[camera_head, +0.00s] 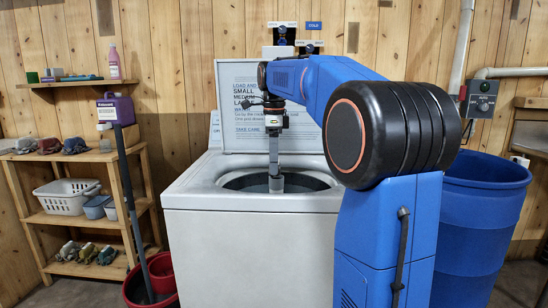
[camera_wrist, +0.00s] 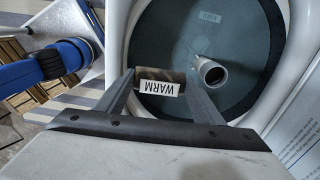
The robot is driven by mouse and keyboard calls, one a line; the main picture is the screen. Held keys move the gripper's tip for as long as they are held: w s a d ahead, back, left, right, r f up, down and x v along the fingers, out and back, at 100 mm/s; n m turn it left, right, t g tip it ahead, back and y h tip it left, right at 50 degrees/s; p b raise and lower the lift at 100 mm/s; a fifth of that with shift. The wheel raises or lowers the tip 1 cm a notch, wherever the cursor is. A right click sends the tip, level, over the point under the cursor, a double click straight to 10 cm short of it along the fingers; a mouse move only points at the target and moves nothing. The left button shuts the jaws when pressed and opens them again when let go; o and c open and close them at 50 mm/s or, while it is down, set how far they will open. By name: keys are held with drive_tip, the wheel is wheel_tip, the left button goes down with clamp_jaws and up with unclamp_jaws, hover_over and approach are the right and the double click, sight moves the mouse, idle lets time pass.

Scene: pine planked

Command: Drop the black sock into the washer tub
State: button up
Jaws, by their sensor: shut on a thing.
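My gripper (camera_head: 276,184) points straight down over the open washer tub (camera_head: 240,182) in the head view. In the wrist view my gripper (camera_wrist: 160,88) is shut on a small dark, brownish thing (camera_wrist: 160,74), which I take for the black sock. The held thing hangs over the tub (camera_wrist: 240,60), whose dark inside and pale central post (camera_wrist: 211,70) are seen from above. Its exact height above the rim is hard to tell. In the head view it is small and its shape is unclear.
The washer's raised lid (camera_head: 240,95) stands behind the tub. A wooden shelf unit (camera_head: 125,155) at the left holds bundles, a white basket (camera_head: 62,198) and a purple bottle (camera_head: 116,110). A red bucket (camera_head: 160,272) is left of the washer, a blue barrel (camera_head: 480,230) right.

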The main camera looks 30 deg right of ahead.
wheel_tip(320, 180, down, 7)
idle(0.5)
drive_tip(key=o, duration=1.1)
drive_tip(key=shift+o, duration=0.2)
drive_tip(key=shift+r, duration=0.15)
wheel_tip(320, 180, up, 17)
drive_tip(key=shift+r, duration=0.1)
